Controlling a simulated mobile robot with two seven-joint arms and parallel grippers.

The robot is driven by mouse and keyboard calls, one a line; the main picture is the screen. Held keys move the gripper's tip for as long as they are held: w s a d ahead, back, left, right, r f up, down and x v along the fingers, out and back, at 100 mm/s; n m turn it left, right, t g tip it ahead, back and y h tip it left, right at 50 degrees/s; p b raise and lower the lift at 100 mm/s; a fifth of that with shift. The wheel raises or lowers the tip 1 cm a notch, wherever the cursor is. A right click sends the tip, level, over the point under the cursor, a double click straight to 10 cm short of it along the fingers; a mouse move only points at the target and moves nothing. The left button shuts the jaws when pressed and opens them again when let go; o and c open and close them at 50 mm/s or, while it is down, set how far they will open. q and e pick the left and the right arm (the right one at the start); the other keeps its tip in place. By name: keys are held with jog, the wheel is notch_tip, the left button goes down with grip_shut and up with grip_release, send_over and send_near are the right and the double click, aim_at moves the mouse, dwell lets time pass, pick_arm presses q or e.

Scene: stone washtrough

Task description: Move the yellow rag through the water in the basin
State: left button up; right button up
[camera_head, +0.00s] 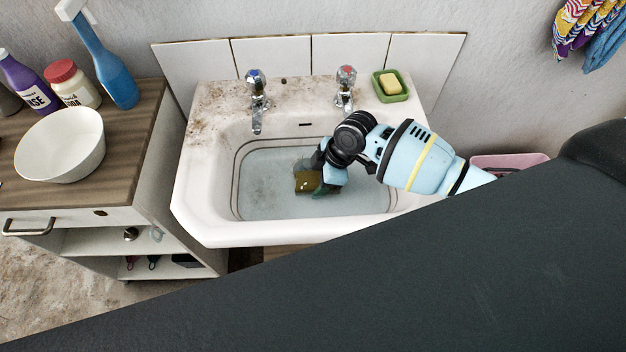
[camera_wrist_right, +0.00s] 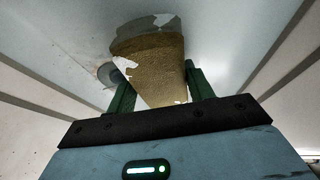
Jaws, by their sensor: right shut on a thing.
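The yellow rag (camera_head: 305,183) shows as a small dark-yellow patch in the water of the white basin (camera_head: 201,208). My right gripper (camera_head: 322,178) reaches down into the basin from the right and is at the rag, low at the water. In the right wrist view the rag (camera_wrist_right: 158,72) lies between the two dark green fingers of my right gripper (camera_wrist_right: 155,90), which is shut on it. White patches show at the rag's edges. Part of the rag is hidden behind the gripper in the head view. My left gripper is not in view.
Two taps (camera_head: 257,95) (camera_head: 345,88) stand at the basin's back edge. A green soap dish (camera_head: 380,92) with yellow soap is at the back right. On the left, a wooden-topped cabinet (camera_head: 130,135) holds a white bowl (camera_head: 60,148) and bottles. A pink tub (camera_head: 508,161) is at the right.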

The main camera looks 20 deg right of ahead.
aim_at(306, 178)
jog(key=shift+s+d+r, duration=0.1)
jog(key=shift+s+d, duration=0.15)
jog(key=shift+d, duration=0.6)
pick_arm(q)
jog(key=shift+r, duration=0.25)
pick_arm(e)
jog(key=shift+w+a, duration=0.3)
jog(key=shift+a, duration=0.7)
jog(key=shift+w+a, duration=0.25)
jog(key=shift+a, duration=0.7)
jog(key=shift+w+a, duration=0.3)
jog(key=shift+a, duration=0.7)
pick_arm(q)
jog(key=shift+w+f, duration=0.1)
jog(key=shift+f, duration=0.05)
pick_arm(e)
jog(key=shift+d, duration=0.15)
